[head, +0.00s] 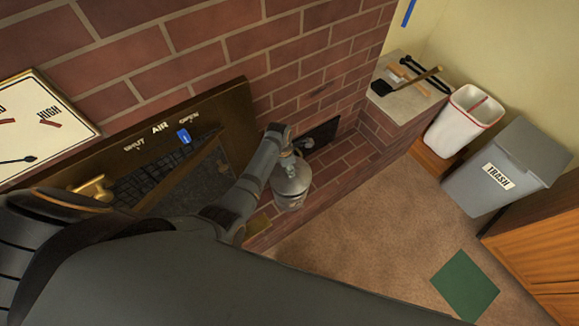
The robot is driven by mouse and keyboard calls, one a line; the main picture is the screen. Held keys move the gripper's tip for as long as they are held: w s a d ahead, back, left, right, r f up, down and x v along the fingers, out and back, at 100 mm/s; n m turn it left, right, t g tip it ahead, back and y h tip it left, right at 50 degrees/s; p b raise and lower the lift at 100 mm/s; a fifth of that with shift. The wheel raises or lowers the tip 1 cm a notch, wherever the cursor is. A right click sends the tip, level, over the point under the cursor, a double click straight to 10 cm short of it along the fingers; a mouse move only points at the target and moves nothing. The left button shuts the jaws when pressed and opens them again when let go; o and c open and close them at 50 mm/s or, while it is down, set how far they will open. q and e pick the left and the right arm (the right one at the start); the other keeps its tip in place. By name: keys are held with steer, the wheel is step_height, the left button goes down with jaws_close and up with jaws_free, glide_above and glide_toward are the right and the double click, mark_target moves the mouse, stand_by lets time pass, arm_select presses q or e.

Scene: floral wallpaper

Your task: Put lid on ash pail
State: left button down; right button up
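A grey metal pail (291,191) stands low beside the brick fireplace, near the middle of the head view. Its top looks domed and grey, perhaps the lid, but I cannot tell if the lid is seated on it or held over it. My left arm reaches in from the left, and its gripper (289,161) points down at the pail's top. The fingers are small and blend with the grey metal, so I cannot tell if they are shut on a knob. My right gripper is not in view.
A brass fireplace frame (240,110) lies close behind my arm. A black panel (322,133) is in the brick. Tools, including a brush (405,82), lie on a ledge (388,100). A white bin (459,122), a grey trash bin (500,165) and a green square (465,286) are right. Brown floor is open.

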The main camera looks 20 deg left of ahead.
arm_select(q)
step_height(320, 180, down, 2)
steer(key=shift+s+f+b, duration=0.1)
steer(key=shift+s+b, duration=0.05)
steer(key=shift+b, duration=0.8)
steer(key=shift+f+b, duration=0.45)
steer(key=shift+f, duration=0.5)
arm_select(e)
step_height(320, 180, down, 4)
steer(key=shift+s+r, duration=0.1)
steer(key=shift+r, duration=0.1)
arm_select(q)
steer(key=shift+r+p, duration=0.15)
steer(key=shift+p, duration=0.5)
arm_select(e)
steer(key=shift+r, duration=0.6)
arm_select(q)
steer(key=shift+f, duration=0.25)
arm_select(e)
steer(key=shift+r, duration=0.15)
arm_select(q)
steer(key=shift+p, duration=0.35)
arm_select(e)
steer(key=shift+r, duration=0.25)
arm_select(q)
steer(key=c, duration=0.9)
jaws_free()
